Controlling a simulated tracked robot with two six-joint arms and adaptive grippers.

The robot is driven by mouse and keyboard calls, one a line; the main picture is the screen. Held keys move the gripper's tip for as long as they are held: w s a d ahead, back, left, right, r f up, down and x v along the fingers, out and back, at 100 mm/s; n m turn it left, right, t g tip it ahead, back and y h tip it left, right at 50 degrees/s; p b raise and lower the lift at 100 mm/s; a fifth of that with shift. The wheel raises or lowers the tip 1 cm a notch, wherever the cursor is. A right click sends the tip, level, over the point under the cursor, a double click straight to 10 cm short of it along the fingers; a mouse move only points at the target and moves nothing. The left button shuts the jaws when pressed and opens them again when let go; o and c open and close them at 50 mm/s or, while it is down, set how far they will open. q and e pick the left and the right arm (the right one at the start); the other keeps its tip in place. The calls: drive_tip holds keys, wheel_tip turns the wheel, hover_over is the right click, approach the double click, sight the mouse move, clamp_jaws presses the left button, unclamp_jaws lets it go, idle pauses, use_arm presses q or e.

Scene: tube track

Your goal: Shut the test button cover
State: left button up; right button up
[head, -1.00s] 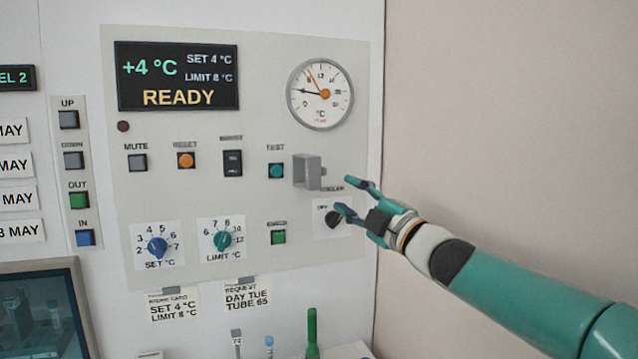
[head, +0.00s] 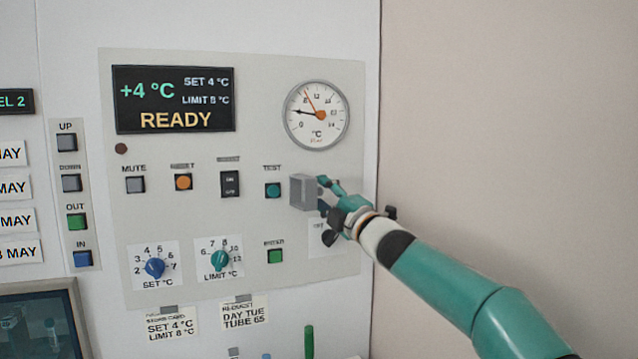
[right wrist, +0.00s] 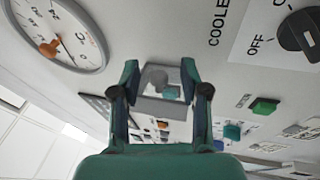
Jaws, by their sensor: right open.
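The test button (head: 273,190) is a teal square under the TEST label on the control panel. Its cover (head: 303,191) is a grey box-like flap that stands open to the right of the button, out from the panel. My right gripper (head: 328,193) is open at the right side of the cover. In the right wrist view the cover (right wrist: 160,107) shows as a grey frame ahead, between the two open fingers (right wrist: 160,75), with teal showing in it. I cannot tell whether a finger touches the cover. My left gripper is not in view.
The round gauge (head: 317,114) sits above the cover. The dark cooler knob (right wrist: 300,36), partly hidden in the head view, is below it. Free room lies right of the panel.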

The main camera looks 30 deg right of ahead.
drive_tip(key=shift+w+r, duration=0.1)
drive_tip(key=shift+w, duration=0.55)
clamp_jaws()
